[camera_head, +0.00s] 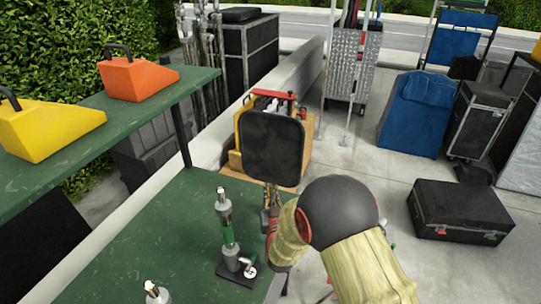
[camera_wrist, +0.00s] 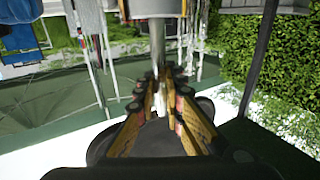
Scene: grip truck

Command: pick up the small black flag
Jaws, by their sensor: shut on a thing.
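The small black flag (camera_head: 272,148) is a dark panel with rounded corners, held up above the far end of the green table. My gripper (camera_head: 271,197) is just below the panel, with its fingers closed at the flag's lower end. In the wrist view my gripper (camera_wrist: 162,88) has its fingertips together around a thin pale piece. A dark rounded surface, apparently the flag (camera_wrist: 150,143), lies behind the fingers there. The exact point of grip is partly hidden by the fingers.
The green table (camera_head: 150,240) bears a metal clamp stand (camera_head: 228,235) left of my arm. A green shelf (camera_head: 100,120) holds orange (camera_head: 135,78) and yellow (camera_head: 50,128) wedges. A yellow-brown crate (camera_head: 236,158) stands behind the flag. A black case (camera_head: 460,210) lies at right.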

